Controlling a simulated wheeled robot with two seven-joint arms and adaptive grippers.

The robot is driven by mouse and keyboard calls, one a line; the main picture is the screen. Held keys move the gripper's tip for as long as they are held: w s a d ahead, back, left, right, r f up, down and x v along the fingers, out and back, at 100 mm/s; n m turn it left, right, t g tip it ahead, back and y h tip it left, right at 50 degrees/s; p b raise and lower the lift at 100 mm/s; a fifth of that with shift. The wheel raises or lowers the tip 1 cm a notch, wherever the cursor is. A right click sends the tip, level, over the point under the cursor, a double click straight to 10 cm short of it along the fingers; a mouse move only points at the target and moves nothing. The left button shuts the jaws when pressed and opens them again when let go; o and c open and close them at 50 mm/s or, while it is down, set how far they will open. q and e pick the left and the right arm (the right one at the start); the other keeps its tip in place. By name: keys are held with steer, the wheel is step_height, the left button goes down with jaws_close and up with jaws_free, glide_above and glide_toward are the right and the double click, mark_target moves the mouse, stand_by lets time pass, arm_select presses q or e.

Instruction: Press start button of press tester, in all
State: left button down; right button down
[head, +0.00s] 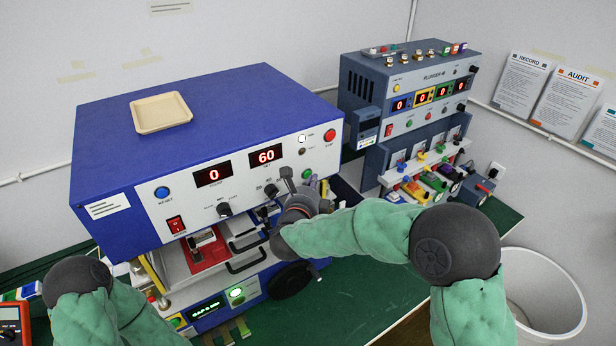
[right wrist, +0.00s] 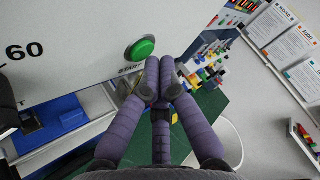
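The press tester (head: 180,100) is a blue box with a white front panel and red displays reading 0 and 60. Its green start button (head: 307,173) sits at the panel's right, partly hidden by my right gripper (head: 298,178). In the right wrist view the green button (right wrist: 140,48), labelled START, is in plain sight. My right gripper (right wrist: 160,66) has its fingers together and empty. Its tips lie just right of and below the button in that view; I see no clear contact. My left arm shows at the lower left of the head view, but its gripper does not.
A grey Plunger tester (head: 430,75) with several coloured fixtures stands to the right. A beige tray (head: 160,112) lies on the press tester. A white bin (head: 545,290) stands at lower right. The green tabletop (head: 365,285) is clear in front.

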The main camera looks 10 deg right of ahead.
steer(key=shift+s+d, duration=0.15)
steer(key=shift+s, duration=0.2)
steer(key=s, duration=0.1)
steer(key=s+d+b, duration=0.1)
steer(key=s, duration=0.1)
steer(key=s+b, duration=0.1)
steer(key=shift+s+d, duration=0.35)
stand_by(0.8)
